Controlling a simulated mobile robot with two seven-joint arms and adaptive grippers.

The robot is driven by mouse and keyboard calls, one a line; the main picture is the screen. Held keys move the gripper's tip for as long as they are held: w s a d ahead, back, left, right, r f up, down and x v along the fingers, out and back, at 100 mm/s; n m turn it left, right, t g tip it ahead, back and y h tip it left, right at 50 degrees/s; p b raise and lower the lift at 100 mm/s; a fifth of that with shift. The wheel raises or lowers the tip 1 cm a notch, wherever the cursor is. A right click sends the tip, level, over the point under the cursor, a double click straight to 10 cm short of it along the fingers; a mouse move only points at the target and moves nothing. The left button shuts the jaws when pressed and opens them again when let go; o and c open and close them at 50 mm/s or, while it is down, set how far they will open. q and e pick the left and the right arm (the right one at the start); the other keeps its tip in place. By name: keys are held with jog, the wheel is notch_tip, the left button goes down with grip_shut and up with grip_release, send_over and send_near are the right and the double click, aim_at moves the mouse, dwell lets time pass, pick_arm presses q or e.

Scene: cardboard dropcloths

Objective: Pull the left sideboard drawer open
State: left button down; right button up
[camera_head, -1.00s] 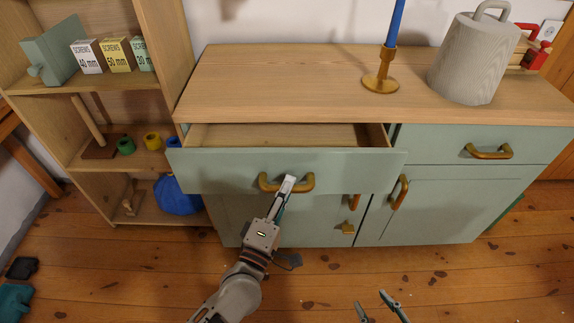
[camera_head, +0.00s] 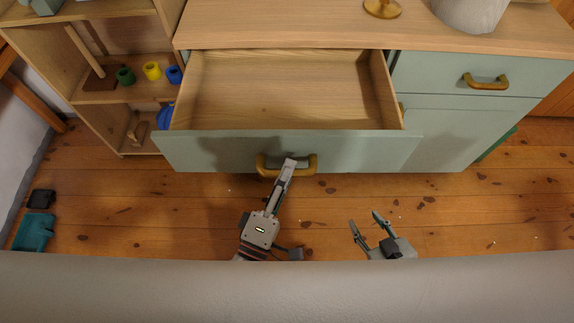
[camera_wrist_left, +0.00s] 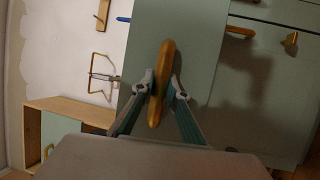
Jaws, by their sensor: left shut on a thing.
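The left sideboard drawer (camera_head: 210,150) has a pale green front and stands pulled well out, with its bare wooden inside showing empty in the head view. Its brass handle (camera_head: 262,166) is at the middle of the front. My left gripper (camera_head: 289,165) is shut on this handle. In the left wrist view the fingers (camera_wrist_left: 161,90) sit on either side of the upright-looking handle (camera_wrist_left: 162,60). My right gripper (camera_head: 367,223) is open and empty, low over the floor in front of the sideboard, to the right of the left gripper.
The sideboard top (camera_head: 300,34) holds a brass candlestick (camera_head: 382,8) and a grey canister (camera_head: 470,14). A closed right drawer (camera_head: 440,75) is beside the open one. A wooden shelf (camera_head: 110,90) with small cups stands at left. Teal and black objects (camera_head: 34,230) lie on the floor at left.

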pick_arm(q)
jog(key=c, duration=2)
grip_release()
jog(key=shift+o, duration=0.2)
jog(key=v, duration=1.2)
